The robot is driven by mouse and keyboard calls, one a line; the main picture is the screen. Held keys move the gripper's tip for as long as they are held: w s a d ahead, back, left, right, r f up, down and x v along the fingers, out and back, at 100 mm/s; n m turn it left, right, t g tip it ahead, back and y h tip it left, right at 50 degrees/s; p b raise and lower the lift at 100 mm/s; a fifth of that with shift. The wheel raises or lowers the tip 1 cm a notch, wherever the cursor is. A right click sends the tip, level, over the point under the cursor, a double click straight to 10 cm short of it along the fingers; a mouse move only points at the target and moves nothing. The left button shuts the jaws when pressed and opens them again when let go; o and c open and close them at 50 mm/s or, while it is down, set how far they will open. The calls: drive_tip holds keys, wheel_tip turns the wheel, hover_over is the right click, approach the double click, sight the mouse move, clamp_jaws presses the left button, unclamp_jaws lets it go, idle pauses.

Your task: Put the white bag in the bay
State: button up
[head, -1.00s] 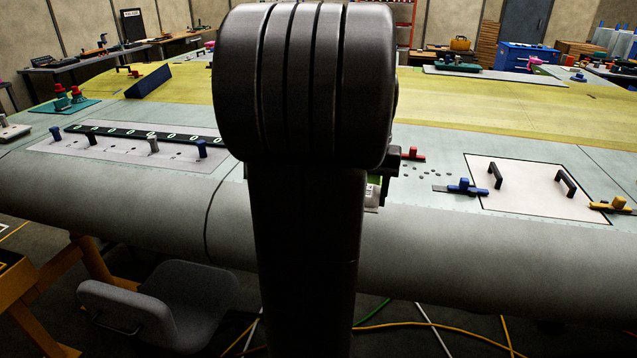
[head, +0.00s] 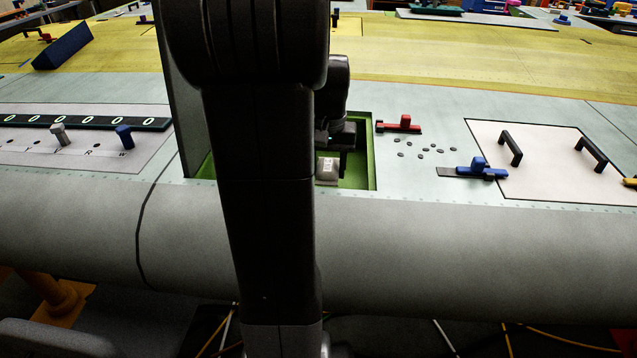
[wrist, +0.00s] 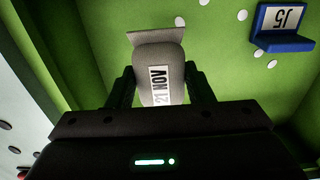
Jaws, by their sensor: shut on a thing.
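The white bag (wrist: 160,68) is a pale pouch with a label reading "21 NOV". My gripper (wrist: 160,88) is shut on it in the wrist view, one finger on each side. In the head view the bag (head: 327,170) shows low in the green-lined bay (head: 358,170), beside my arm. My gripper (head: 338,135) is at the bay opening, pointing down. The bay's green floor and walls fill much of the wrist view. I cannot tell whether the bag touches the floor. My arm hides the bay's middle.
A blue block marked "J5" (wrist: 283,28) is in the bay. Right of the opening are a red clamp (head: 402,125), several dark loose pieces (head: 425,150), a blue clamp (head: 478,170) and a white panel with two handles (head: 545,160). A raised lid (head: 184,110) stands at the bay's left.

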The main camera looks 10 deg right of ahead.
sight(327, 184)
drive_tip(key=shift+f, duration=2.55)
drive_tip(key=shift+f, duration=0.1)
drive_tip(key=o, duration=1)
wheel_tip(327, 184, up, 12)
drive_tip(key=shift+r, duration=0.15)
drive_tip(key=shift+c, duration=0.3)
